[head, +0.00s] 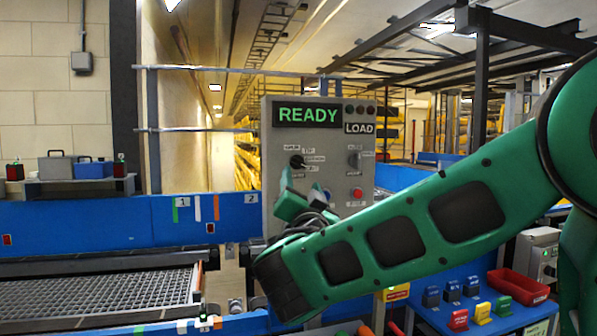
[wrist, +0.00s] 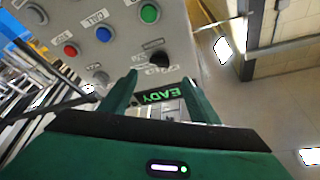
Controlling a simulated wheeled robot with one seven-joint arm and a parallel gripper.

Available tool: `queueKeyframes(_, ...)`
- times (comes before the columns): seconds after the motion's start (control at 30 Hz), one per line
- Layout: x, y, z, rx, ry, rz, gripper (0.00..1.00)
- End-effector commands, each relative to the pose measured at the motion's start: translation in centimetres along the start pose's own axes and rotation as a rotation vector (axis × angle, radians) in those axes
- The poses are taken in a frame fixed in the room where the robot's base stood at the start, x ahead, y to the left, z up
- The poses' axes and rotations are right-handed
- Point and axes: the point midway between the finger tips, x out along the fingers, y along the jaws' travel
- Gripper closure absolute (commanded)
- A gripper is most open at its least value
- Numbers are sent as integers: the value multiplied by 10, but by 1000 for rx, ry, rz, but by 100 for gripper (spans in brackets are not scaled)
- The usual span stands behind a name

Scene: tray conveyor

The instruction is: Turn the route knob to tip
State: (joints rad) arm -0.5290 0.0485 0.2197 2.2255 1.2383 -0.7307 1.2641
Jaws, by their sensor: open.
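The grey control panel (head: 335,178) stands upright behind my arm. The route knob (head: 297,161), black with small labels around it, one reading TIP, is on its left half. In the wrist view the black knob (wrist: 154,59) shows just beyond my fingertips, between them in line. I cannot tell which label it points to. My gripper (head: 289,192) is just below the knob in the head view. In the wrist view my gripper (wrist: 160,77) has its fingers apart with nothing held between them. I cannot tell whether a finger touches the knob.
The panel carries a green READY display (head: 307,115), a LOAD sign (head: 359,128), a second knob (head: 355,159) and a red button (head: 357,193). A green button (wrist: 149,13) is near the black knob. A mesh conveyor tray (head: 100,296) is at lower left, a red bin (head: 517,287) at lower right.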

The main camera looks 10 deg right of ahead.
Motion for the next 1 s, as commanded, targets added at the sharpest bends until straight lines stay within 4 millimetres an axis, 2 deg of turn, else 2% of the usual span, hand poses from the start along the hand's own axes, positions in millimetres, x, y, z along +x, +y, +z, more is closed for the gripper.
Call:
queueKeyframes(0.3,56,3,-2,0,4,5,44)
queueKeyframes(0.5,83,3,-1,-2,1,5,44)
queueKeyframes(0.7,95,2,-1,-2,1,4,44)
queueKeyframes(0.97,96,2,-1,-2,0,3,44)
queueKeyframes(1.0,96,2,-1,-2,0,3,46)
